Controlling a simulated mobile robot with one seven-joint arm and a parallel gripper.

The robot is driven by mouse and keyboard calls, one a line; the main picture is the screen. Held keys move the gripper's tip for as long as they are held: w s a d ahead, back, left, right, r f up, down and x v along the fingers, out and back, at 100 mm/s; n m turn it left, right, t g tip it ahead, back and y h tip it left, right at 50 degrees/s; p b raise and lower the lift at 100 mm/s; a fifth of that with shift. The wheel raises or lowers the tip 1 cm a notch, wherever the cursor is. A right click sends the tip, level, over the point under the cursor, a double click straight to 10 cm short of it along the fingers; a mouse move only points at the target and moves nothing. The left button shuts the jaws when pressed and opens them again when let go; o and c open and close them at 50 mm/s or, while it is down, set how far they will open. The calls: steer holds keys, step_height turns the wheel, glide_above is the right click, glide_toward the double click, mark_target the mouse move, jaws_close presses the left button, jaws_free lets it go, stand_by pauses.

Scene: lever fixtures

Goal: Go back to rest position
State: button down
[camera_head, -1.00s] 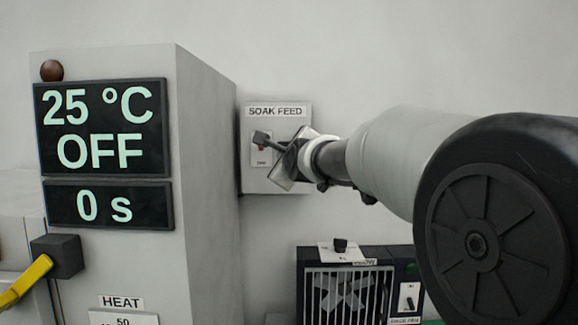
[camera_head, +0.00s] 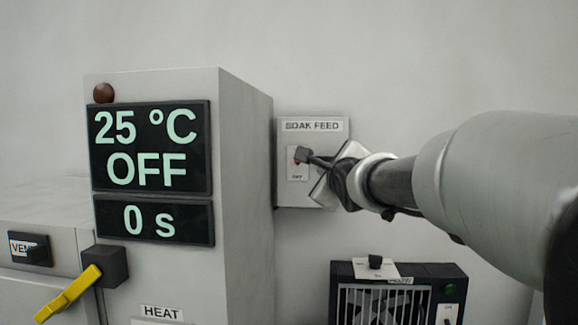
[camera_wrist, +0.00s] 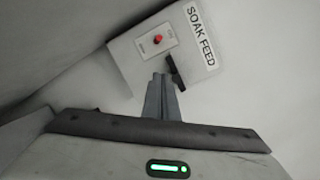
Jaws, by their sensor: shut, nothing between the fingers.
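My gripper (camera_head: 308,157) is in front of the SOAK FEED switch plate (camera_head: 334,138) on the wall in the head view. In the wrist view my gripper (camera_wrist: 163,82) shows its two fingers together, with nothing between them. The SOAK FEED plate (camera_wrist: 203,86) is beyond the fingertips there. A dark switch lever (camera_wrist: 173,69) and a red spot (camera_wrist: 157,40) show on the plate. The lever is close to the fingertips; I cannot tell whether they touch.
A grey cabinet (camera_head: 246,200) with a display (camera_head: 152,148) reading 25 °C OFF and 0 s stands left of my arm. A yellow lever (camera_head: 70,290) juts from its lower left. A dark fan unit (camera_head: 345,272) sits below my arm.

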steer(key=shift+s, duration=0.4)
steer(key=s+f+n+g+p, duration=0.3)
steer(key=s+f+n, duration=0.3)
steer(key=s, duration=0.5)
steer(key=s+f+n+g+p, duration=0.3)
steer(key=s+f+n, duration=0.3)
steer(key=s+n, duration=0.4)
steer(key=s+f+n+g+p, duration=0.2)
steer(key=s+f+n+g, duration=0.3)
steer(key=s, duration=0.8)
steer(key=n, duration=0.3)
steer(key=shift+s+f+n+p, duration=0.3)
steer(key=shift+f+n+p, duration=0.1)
